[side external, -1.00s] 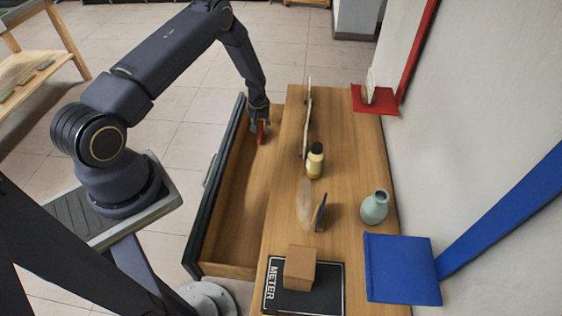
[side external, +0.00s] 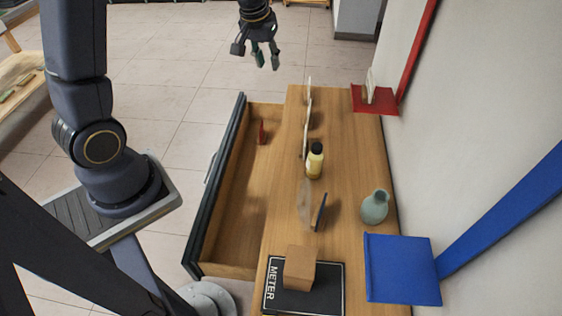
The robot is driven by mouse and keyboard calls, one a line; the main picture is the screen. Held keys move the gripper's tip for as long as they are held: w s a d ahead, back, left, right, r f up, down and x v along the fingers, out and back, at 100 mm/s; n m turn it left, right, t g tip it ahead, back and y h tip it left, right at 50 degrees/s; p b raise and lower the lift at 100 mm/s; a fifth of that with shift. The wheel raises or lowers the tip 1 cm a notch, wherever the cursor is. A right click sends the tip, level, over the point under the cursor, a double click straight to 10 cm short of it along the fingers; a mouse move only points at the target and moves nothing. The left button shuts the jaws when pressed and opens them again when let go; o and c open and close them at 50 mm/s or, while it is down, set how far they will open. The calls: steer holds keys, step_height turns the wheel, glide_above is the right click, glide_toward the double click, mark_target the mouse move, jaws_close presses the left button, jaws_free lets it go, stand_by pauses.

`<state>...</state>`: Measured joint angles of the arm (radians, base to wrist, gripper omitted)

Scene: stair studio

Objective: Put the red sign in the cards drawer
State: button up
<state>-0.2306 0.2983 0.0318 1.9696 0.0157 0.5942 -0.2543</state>
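The red sign (side external: 262,133) stands inside the open drawer (side external: 228,225), near its far end, and appears upright. The drawer is pulled out from the left side of the wooden cabinet; no label reading cards is visible on it. My gripper (side external: 267,60) is raised well above and beyond the far end of the drawer. Its fingers are apart and nothing is between them. It does not touch the sign.
The wooden top (side external: 345,150) carries a yellow bottle (side external: 315,161), a grey-green vase (side external: 374,207), thin upright panels and a brown box (side external: 299,268) on a black METER board (side external: 331,292). Red (side external: 376,101) and blue (side external: 402,270) shelves stand at right.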

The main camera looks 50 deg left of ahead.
steer(key=s+d+r+m+t, duration=0.1)
steer(key=s+d+r+m, duration=0.1)
steer(key=s, duration=0.5)
steer(key=s+d+r+m, duration=0.2)
steer(key=s+d+r, duration=0.3)
steer(key=s, duration=0.2)
steer(key=s+d+r+m+t+h, duration=0.1)
steer(key=s+d+r, duration=0.3)
steer(key=s, duration=0.3)
steer(key=shift+d+r+m+t, duration=0.15)
steer(key=shift+r+m+t, duration=0.15)
steer(key=shift+m, duration=0.1)
